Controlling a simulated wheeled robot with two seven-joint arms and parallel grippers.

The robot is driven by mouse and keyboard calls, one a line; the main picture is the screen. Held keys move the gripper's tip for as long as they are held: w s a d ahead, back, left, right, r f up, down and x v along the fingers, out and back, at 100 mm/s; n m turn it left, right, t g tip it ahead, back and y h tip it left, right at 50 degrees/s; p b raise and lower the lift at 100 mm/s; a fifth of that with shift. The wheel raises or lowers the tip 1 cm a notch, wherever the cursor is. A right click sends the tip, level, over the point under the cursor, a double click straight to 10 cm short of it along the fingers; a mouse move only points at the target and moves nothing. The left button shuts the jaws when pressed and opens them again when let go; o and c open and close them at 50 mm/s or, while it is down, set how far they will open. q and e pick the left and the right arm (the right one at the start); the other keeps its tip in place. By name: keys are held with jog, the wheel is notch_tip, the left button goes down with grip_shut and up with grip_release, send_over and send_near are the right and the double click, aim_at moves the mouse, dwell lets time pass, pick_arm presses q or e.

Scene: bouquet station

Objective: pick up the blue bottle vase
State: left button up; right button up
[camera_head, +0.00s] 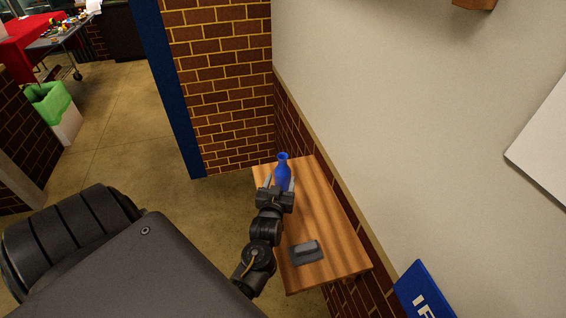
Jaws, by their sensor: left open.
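The blue bottle vase (283,170) stands upright near the far end of a small wooden table (330,227). It has a narrow neck and a wider body. My left gripper (281,184) is at the vase, with its open fingers on either side of the lower body. The gripper's palm and wrist hide the vase's base. I cannot tell whether the fingers touch it. My right gripper is not in view.
A dark grey object on a flat base (306,251) lies on the table's near half. A pale wall runs along the table's right side, and a brick wall stands behind it. A blue sign (424,291) is at lower right. Open floor lies to the left.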

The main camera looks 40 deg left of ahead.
aim_at(283, 155)
pick_arm(q)
jog(key=shift+n+y, duration=0.4)
jog(key=shift+y, duration=0.4)
jog(key=x, duration=0.2)
jog(key=b+x, duration=0.1)
jog(key=x, duration=0.1)
jog(key=r+b+x, duration=0.1)
jog(key=x, duration=0.1)
jog(key=shift+s+a, duration=0.15)
jog(key=shift+a, duration=0.1)
jog(key=shift+a+b, duration=0.15)
jog(key=shift+b, duration=0.15)
jog(key=b+x, duration=0.1)
jog(key=x, duration=0.1)
jog(key=b+x, duration=0.2)
jog(key=x, duration=0.1)
jog(key=shift+w+r, duration=0.2)
jog(key=shift+w, duration=0.15)
jog(key=shift+r, duration=0.15)
jog(key=shift+s, duration=0.1)
grip_shut()
